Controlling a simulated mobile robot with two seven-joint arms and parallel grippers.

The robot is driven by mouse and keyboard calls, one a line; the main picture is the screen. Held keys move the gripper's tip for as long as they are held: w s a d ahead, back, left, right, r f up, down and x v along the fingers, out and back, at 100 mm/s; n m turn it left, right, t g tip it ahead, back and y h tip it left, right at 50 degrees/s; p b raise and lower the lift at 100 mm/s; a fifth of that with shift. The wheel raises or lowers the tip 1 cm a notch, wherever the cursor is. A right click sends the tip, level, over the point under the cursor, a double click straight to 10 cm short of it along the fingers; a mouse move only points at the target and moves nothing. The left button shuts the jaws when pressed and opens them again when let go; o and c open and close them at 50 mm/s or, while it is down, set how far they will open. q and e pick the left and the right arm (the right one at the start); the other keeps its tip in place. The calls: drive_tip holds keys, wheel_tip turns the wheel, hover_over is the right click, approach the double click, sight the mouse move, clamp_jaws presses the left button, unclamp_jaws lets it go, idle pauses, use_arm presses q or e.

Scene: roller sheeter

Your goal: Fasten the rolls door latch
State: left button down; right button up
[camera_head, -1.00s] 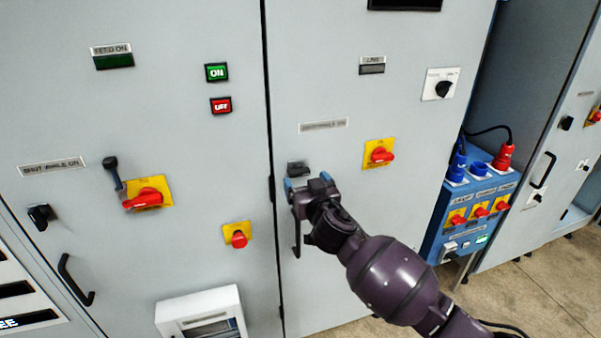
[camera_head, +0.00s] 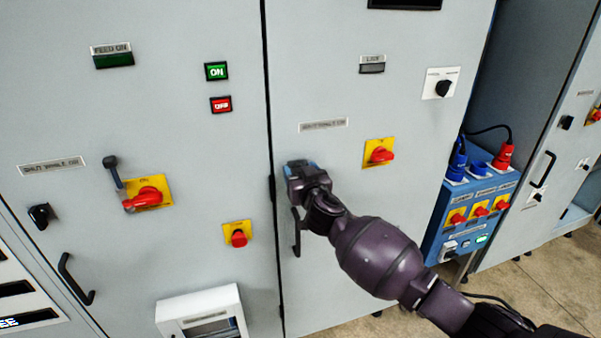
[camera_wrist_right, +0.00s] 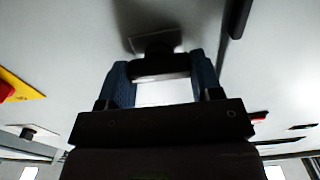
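My right gripper (camera_head: 302,172) is up against the tall middle door in the head view and covers the black latch there. In the right wrist view the gripper (camera_wrist_right: 163,78) has its two blue fingers wide apart. The black latch (camera_wrist_right: 155,45), on its small plate, sits between the fingertips, with its dark handle end spanning most of the gap. I cannot tell whether the fingers touch it. My left gripper is not in view.
A black door handle (camera_head: 296,238) hangs just below the right gripper. A yellow-backed red switch (camera_head: 380,153) is to the right on the same door (camera_head: 335,60). A blue socket box (camera_head: 468,205) stands further right.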

drive_tip(key=c, duration=0.4)
drive_tip(key=shift+n, duration=0.3)
drive_tip(key=n, duration=0.7)
drive_tip(key=shift+a+n, duration=0.15)
drive_tip(key=shift+n, duration=0.15)
drive_tip(key=n, duration=0.5)
drive_tip(key=shift+f+p, duration=0.15)
drive_tip(key=shift+p, duration=0.2)
drive_tip(key=shift+s+f+n+p, duration=0.1)
drive_tip(key=shift+n+p, duration=0.25)
drive_tip(key=shift+n, duration=2.05)
